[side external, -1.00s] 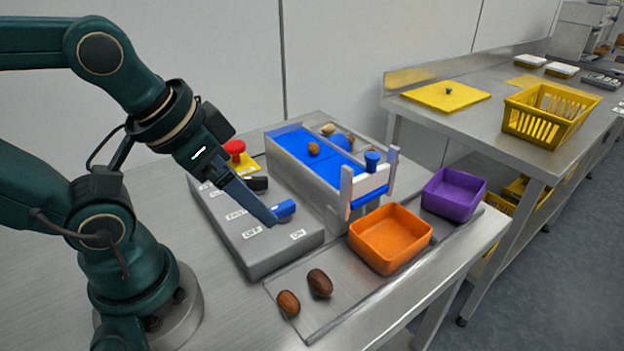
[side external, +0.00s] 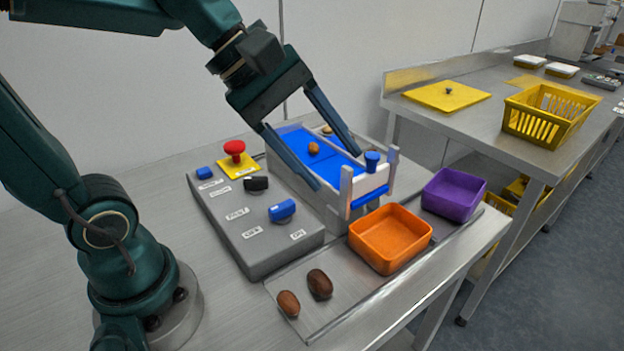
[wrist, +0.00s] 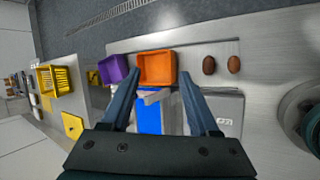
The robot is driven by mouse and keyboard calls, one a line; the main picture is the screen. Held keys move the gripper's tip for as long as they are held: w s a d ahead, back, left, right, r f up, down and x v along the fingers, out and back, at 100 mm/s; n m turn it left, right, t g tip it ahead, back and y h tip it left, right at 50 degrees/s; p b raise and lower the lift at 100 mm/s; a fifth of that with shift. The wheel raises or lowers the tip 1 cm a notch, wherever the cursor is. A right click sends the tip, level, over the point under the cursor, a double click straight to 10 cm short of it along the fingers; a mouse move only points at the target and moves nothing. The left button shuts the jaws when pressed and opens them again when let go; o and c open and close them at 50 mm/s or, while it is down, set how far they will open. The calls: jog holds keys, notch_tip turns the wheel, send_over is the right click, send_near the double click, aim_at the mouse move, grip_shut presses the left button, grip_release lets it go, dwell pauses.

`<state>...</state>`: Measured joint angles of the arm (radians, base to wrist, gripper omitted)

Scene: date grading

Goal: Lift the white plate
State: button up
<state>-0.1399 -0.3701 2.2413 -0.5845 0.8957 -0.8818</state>
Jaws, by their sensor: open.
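A pale plate (side external: 370,184), the only whitish plate I see at the work, stands between two upright posts at the near end of the blue belt (side external: 312,168). A blue knob (side external: 372,160) sits at its top, and a blue strip shows below it. In the wrist view the plate (wrist: 152,97) appears as a pale piece between my fingers, in front of the orange tray. My gripper (side external: 338,170) is open and empty, tilted down over the belt's near end. Its fingers are spread on the belt side of the plate, and I see no grip on plate or knob.
An orange tray (side external: 356,246) and a purple tray (side external: 453,206) stand past the belt's end. Two brown dates (side external: 319,284) lie on the metal strip. A grey control box (side external: 262,262) with a red button (side external: 235,148) stands left.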

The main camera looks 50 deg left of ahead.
aim_at(372, 155)
jog(key=w+a+f+n, duration=0.1)
jog(key=w+a+n, duration=0.1)
jog(key=w+n, duration=0.1)
jog(key=w+a+f+n+h, duration=0.1)
jog(key=w+a+n, duration=0.1)
jog(key=w+n, duration=0.2)
jog(key=w+a+f+n+t+h, duration=0.1)
jog(key=w+a+n, duration=0.2)
jog(key=w+n, duration=0.1)
jog(key=shift+w+f+n, duration=0.25)
jog(key=shift+n, duration=0.15)
jog(key=shift+a+f, duration=0.15)
jog(key=shift+f, duration=0.15)
jog(key=shift+w+f, duration=0.15)
jog(key=shift+f, duration=0.1)
jog(key=shift+x, duration=2.25)
grip_shut()
